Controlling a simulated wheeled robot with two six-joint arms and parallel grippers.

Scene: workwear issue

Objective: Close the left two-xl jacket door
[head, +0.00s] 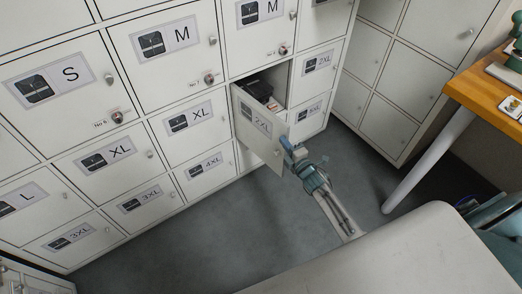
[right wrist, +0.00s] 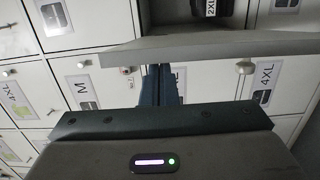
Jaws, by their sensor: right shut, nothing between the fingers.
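The 2XL jacket door (head: 257,128) stands open in the head view, swung out from its compartment (head: 282,88). A dark folded item (head: 258,88) lies inside. My right gripper (head: 289,147) is shut and empty at the door's free edge; I cannot tell whether it touches. In the right wrist view, the shut fingers (right wrist: 162,84) point up at the door's grey edge (right wrist: 215,46). A dark item with a 2XL tag (right wrist: 208,10) shows beyond it. My left gripper is not in view.
Shut locker doors surround the opening, among them another 2XL door (head: 318,62) and a 4XL door (head: 205,165). A wooden table (head: 480,95) with a white leg (head: 425,165) stands at right. Grey floor (head: 235,225) lies clear in front of the lockers.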

